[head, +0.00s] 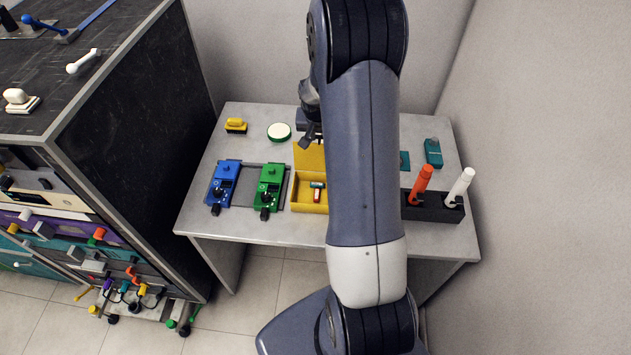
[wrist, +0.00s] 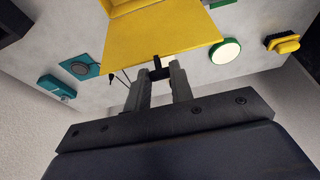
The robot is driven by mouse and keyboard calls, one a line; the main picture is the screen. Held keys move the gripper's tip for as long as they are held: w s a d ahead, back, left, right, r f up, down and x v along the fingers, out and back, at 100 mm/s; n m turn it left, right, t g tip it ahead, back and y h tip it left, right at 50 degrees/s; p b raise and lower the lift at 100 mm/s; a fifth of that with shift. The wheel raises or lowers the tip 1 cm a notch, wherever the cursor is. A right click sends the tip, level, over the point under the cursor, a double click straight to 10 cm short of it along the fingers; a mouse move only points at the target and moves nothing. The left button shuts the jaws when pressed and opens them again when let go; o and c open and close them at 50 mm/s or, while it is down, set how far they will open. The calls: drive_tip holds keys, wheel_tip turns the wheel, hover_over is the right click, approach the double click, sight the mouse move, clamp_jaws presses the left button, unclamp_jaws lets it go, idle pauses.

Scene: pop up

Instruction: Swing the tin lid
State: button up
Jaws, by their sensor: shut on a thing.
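The yellow tin (head: 310,205) sits on the white table, its near side facing me and its right part hidden behind my arm. Its yellow lid (head: 308,157) stands raised at the tin's back edge, so the inside shows, with a small red, white and green item (head: 317,191) in it. In the wrist view the lid (wrist: 162,38) fills the upper middle, with a small dark tab (wrist: 157,63) at its edge. My gripper (wrist: 160,74) is shut on this tab. In the head view my gripper (head: 311,137) is at the lid's top edge, partly hidden by my arm.
Blue (head: 223,184) and green (head: 268,187) switch boxes stand left of the tin. A green-rimmed white disc (head: 279,131) and a yellow block (head: 236,126) lie behind them. A black holder (head: 433,208) with orange and white sticks stands at right. A dark-topped cabinet (head: 110,90) stands left.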

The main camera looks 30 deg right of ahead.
drive_tip(key=shift+s+a+f+b, duration=0.1)
drive_tip(key=shift+s+a+b, duration=0.4)
drive_tip(key=shift+s, duration=0.3)
drive_tip(key=shift+s+a+b, duration=0.25)
drive_tip(key=shift+s+a, duration=0.35)
drive_tip(key=shift+s, duration=0.2)
drive_tip(key=shift+s+a+f+b, duration=0.35)
drive_tip(key=shift+s+a+b, duration=0.2)
drive_tip(key=shift+s+b, duration=0.25)
drive_tip(key=shift+s+a+f+b, duration=0.3)
drive_tip(key=shift+s+a+b, duration=0.25)
drive_tip(key=shift+s, duration=0.3)
